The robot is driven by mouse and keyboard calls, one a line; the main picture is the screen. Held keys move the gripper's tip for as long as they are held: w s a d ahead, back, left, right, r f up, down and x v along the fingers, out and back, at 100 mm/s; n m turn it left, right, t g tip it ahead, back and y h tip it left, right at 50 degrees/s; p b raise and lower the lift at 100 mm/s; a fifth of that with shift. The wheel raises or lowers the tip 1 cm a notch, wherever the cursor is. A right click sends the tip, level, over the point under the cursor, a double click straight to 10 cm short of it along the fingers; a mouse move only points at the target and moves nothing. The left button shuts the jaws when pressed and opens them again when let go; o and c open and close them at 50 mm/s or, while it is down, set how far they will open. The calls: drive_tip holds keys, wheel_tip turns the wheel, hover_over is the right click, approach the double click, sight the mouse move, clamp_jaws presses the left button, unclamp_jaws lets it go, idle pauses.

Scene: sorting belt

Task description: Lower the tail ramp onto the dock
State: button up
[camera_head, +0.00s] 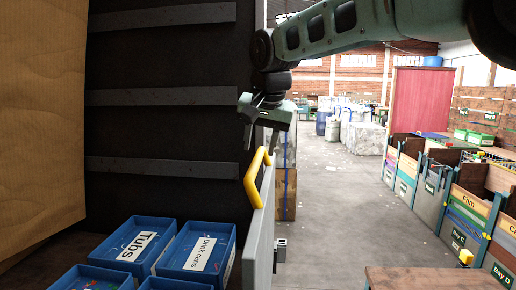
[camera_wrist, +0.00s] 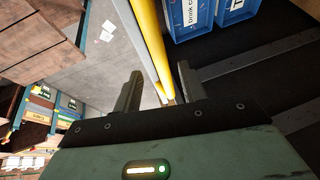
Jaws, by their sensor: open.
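The tail ramp (camera_head: 262,235) is a grey panel standing upright, seen nearly edge-on in the head view. A yellow handle (camera_head: 254,180) sticks out from its upper part. My gripper (camera_head: 261,148) points down at the top of the handle, with its jaws apart. In the wrist view, the yellow handle (camera_wrist: 151,40) runs between the two fingers of my gripper (camera_wrist: 158,85), with gaps beside it. The fingers do not look closed on it. I cannot clearly pick out the dock surface.
Blue bins labelled Tubs (camera_head: 135,245) and Drink cans (camera_head: 198,255) stand left of the ramp, before a dark slatted wall (camera_head: 160,130). A large cardboard box (camera_head: 40,110) is at far left. A wooden top (camera_head: 435,279) is at lower right. Grey floor (camera_head: 340,215) is open between ramp and bays.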

sight(257, 159)
drive_tip(key=shift+p+x, duration=0.5)
drive_tip(key=shift+x, duration=1.4)
